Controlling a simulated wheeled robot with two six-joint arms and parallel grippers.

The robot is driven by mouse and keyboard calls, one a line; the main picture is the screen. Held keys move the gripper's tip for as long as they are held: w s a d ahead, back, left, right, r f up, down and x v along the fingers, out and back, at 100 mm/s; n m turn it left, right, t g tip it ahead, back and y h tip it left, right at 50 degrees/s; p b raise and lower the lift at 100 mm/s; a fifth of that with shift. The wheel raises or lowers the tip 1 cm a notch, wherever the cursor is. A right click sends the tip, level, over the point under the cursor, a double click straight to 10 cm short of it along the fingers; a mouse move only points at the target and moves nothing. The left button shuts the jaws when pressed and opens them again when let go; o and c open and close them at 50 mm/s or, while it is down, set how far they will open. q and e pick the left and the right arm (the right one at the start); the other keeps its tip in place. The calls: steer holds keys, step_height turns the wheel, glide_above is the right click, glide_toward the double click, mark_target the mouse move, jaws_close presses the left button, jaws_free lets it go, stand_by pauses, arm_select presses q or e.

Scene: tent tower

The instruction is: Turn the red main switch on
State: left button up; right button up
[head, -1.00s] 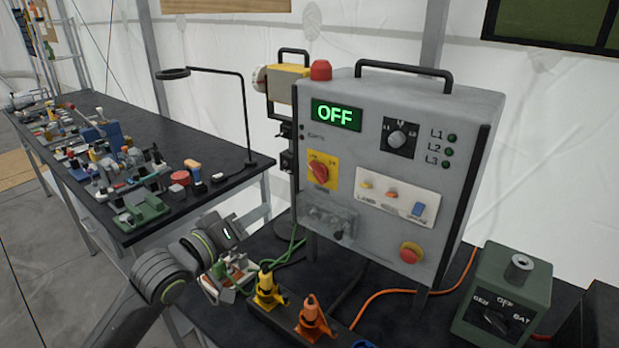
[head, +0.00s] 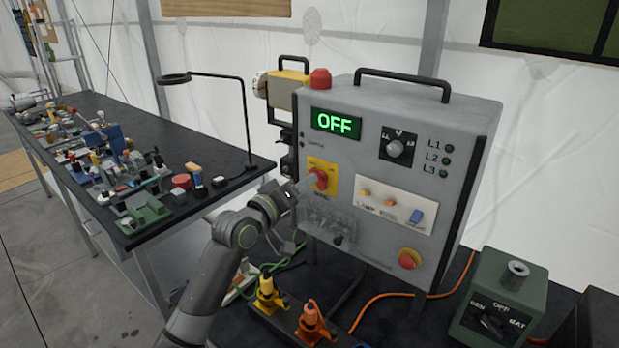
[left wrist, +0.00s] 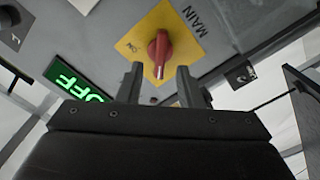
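The red main switch (head: 321,178) is a rotary knob on a yellow plate (head: 331,184) on the front of the grey control box (head: 365,95). In the left wrist view the red knob (left wrist: 159,55) shows on its yellow plate, marked MAIN. The green display (head: 336,122) reads OFF. My left gripper (head: 306,184) is in front of the switch, pointing at it. In the left wrist view its two fingers (left wrist: 158,82) are apart, with the knob ahead between their tips. Whether they touch it I cannot tell. My right gripper is not in view.
Below the switch is a clear cover (head: 328,226). A red emergency button (head: 410,258) and a small switch panel (head: 393,206) are to the right. A green box (head: 505,295) stands at the right.

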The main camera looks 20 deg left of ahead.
arm_select(q)
steer(key=shift+x, duration=1.5)
steer(key=shift+c, duration=0.4)
jaws_close()
